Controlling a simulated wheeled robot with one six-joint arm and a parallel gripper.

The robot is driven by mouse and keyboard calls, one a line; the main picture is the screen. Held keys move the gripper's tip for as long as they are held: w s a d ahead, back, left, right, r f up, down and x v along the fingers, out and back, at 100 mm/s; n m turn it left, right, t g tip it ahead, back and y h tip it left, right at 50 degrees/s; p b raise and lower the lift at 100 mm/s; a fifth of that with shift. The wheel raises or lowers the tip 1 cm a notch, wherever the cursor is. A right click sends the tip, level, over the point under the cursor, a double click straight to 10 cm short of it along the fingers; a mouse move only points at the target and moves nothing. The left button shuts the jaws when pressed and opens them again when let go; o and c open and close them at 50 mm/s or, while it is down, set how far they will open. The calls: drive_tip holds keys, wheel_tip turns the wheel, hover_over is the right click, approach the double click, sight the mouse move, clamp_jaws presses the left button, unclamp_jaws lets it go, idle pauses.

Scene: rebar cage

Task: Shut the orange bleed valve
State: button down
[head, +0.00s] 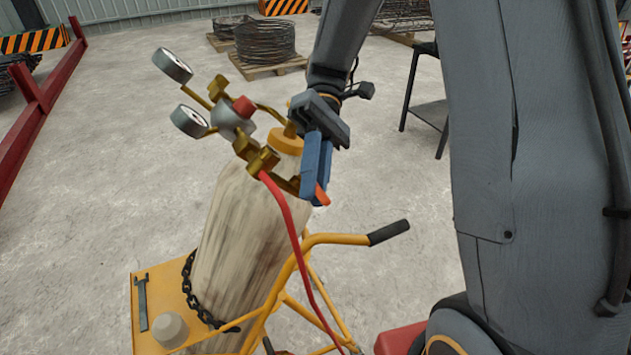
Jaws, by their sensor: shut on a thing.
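The orange bleed valve (322,196) shows as a small orange-red tip at the lower end of my gripper's blue fingers. My gripper (314,192) is shut on it at the right side of the brass regulator fittings (262,160). The fingers hide most of the valve, so I cannot tell its angle. The regulator has two round gauges (189,121) and a red knob (244,106). It sits on top of a worn pale gas cylinder (245,230). A red hose (290,225) runs down from the fittings.
The cylinder stands on a yellow trolley (160,290) with a chain (194,296), a wrench (142,302) and a black-gripped handle (388,232). A dark stand (428,112) is behind at right. Wire coils (265,42) lie on a pallet at the back.

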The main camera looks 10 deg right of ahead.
drive_tip(key=c, duration=1.7)
unclamp_jaws()
drive_tip(key=b+v, duration=0.3)
drive_tip(key=v, duration=0.5)
drive_tip(key=shift+b, duration=0.3)
drive_tip(key=shift+s, duration=0.1)
